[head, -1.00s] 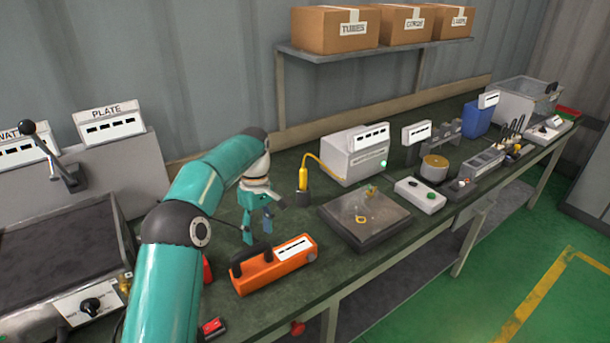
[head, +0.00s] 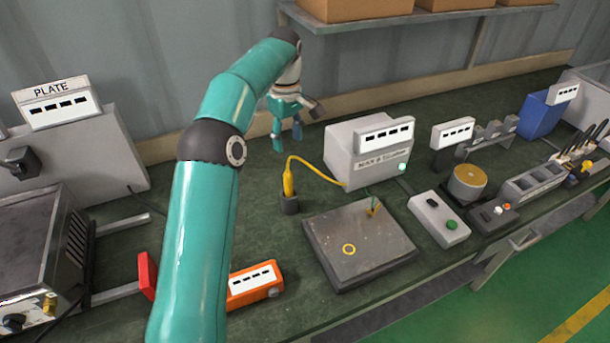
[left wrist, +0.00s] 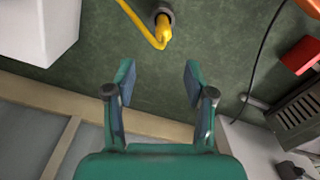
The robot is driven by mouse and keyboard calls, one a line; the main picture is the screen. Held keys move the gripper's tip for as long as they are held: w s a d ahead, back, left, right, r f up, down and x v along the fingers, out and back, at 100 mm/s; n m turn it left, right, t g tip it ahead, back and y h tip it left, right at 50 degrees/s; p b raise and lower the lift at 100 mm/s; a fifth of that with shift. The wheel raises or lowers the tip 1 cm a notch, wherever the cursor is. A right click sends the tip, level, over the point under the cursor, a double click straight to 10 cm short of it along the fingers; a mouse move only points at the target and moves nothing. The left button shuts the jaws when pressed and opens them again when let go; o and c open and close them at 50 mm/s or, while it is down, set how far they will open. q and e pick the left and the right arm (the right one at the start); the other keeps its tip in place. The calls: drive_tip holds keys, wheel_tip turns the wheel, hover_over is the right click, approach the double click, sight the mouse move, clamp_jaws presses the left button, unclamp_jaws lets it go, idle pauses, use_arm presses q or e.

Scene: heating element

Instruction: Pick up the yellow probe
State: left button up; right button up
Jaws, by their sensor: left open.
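The yellow probe (head: 288,183) stands upright in a small dark holder (head: 289,204) on the green bench. A yellow cable runs from it to the grey box with a white label (head: 366,150). In the left wrist view the probe (left wrist: 162,30) shows at the top, in its round holder (left wrist: 165,12), beyond the fingertips. My left gripper (head: 287,140) is open and empty, behind the probe and above the bench. It also shows in the left wrist view (left wrist: 159,80) with its fingers apart. My right gripper is not in view.
A dark square plate (head: 358,250) with a yellow ring lies right of the holder. An orange device (head: 254,285) is partly hidden by my left arm. A control box with a green button (head: 438,220) stands further right. The bench behind the probe is mostly clear.

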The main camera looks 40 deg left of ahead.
sight(289, 171)
use_arm(q)
wheel_tip(289, 171, down, 10)
drive_tip(key=shift+w+a+b, duration=0.1)
drive_tip(key=shift+b, duration=0.3)
drive_tip(key=shift+f, duration=0.6)
drive_tip(key=f, duration=0.1)
drive_tip(key=f+p, duration=0.1)
drive_tip(key=f, duration=0.2)
drive_tip(key=shift+s+a+f+p, duration=0.1)
drive_tip(key=shift+s+f+p, duration=0.1)
drive_tip(key=shift+s+p, duration=0.2)
drive_tip(key=shift+w+f, duration=0.1)
drive_tip(key=shift+f, duration=0.4)
clamp_jaws()
